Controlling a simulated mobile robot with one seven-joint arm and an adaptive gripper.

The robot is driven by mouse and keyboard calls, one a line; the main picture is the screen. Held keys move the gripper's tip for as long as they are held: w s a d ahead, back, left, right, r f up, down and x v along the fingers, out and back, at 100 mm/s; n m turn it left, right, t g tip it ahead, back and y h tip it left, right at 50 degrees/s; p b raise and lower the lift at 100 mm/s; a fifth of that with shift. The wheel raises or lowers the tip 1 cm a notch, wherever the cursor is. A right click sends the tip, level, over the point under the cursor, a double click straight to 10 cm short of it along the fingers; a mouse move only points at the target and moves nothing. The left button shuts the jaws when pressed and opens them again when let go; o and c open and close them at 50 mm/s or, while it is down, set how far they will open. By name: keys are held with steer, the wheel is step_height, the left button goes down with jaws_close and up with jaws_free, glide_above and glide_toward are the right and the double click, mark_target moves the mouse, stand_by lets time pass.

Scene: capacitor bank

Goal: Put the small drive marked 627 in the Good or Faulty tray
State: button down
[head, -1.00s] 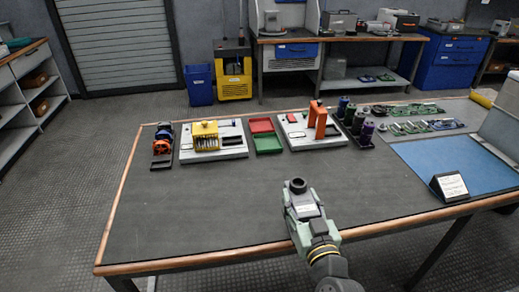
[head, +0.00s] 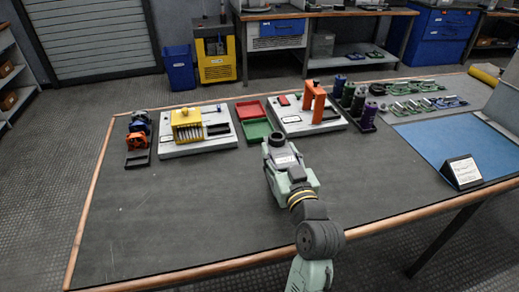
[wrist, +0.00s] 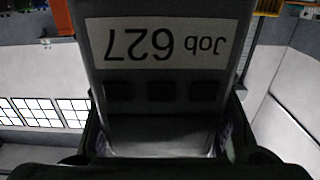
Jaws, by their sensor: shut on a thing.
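The small drive (wrist: 165,92) fills the upper middle of the wrist view, a grey block with a white label reading "Job 627" upside down. My gripper (wrist: 165,140) is shut on it, with a dark finger at each side. In the head view my arm reaches over the bench; the drive and fingertips cannot be made out there. A red tray (head: 250,110) and a green tray (head: 257,131) lie side by side beyond the arm. Both look empty, and no Good or Faulty wording is legible on them.
A grey board with a yellow rack (head: 186,119) stands left of the trays. Another board with an orange arch (head: 315,98) stands right. Dark holders with coloured parts flank them. A sign (head: 463,172) stands on the blue mat (head: 425,145). The bench front is clear.

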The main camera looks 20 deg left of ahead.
steer(key=w+a+f+p, duration=0.4)
steer(key=w+a, duration=0.4)
steer(key=shift+w+f+p, duration=0.15)
steer(key=shift+w+p, duration=0.15)
steer(key=shift+w, duration=0.1)
steer(key=shift+a, duration=0.1)
steer(key=shift+f, duration=0.2)
steer(key=c, duration=0.8)
jaws_free()
